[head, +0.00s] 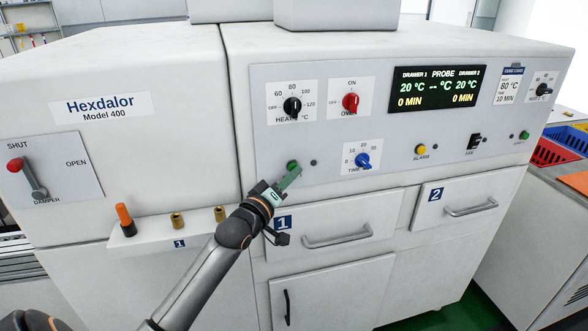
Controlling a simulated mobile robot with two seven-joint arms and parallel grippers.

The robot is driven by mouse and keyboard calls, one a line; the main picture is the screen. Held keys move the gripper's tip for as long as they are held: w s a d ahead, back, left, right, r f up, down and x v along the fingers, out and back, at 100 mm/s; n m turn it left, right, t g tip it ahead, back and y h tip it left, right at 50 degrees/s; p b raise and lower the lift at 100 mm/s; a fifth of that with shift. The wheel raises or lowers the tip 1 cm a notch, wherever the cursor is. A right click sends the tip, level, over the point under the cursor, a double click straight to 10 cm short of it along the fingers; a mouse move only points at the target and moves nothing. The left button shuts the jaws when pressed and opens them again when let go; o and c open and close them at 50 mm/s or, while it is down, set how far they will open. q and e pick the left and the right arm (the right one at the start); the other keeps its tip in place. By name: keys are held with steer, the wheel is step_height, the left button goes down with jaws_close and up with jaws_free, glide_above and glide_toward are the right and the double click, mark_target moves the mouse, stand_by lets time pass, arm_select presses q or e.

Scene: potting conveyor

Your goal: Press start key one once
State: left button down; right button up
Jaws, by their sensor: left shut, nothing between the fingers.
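The green start key (292,165) above drawer 1 sits at the left of the control panel, partly covered by my fingers. I take it for start key one; its label is hidden or not readable. My left gripper (296,171) is shut and empty, with its green fingertips at the key's lower right edge in the picture. I cannot tell whether the tips touch the key. A second green key (524,134) is at the panel's right end. My right gripper is not in view.
Near the fingers are a dark round spot (314,162) and the blue time knob (362,160). The display (437,88) reads 20 °C and 0 MIN for both drawers. Drawer 1's handle (337,237) juts out below. A ledge (160,238) with an orange-handled plug is at left.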

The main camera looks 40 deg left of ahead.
arm_select(q)
steer(key=shift+w+a, duration=0.15)
steer(key=shift+a, duration=0.1)
steer(key=shift+d, duration=0.1)
stand_by(0.5)
steer(key=shift+s+d+p, duration=0.55)
steer(key=shift+p, duration=0.1)
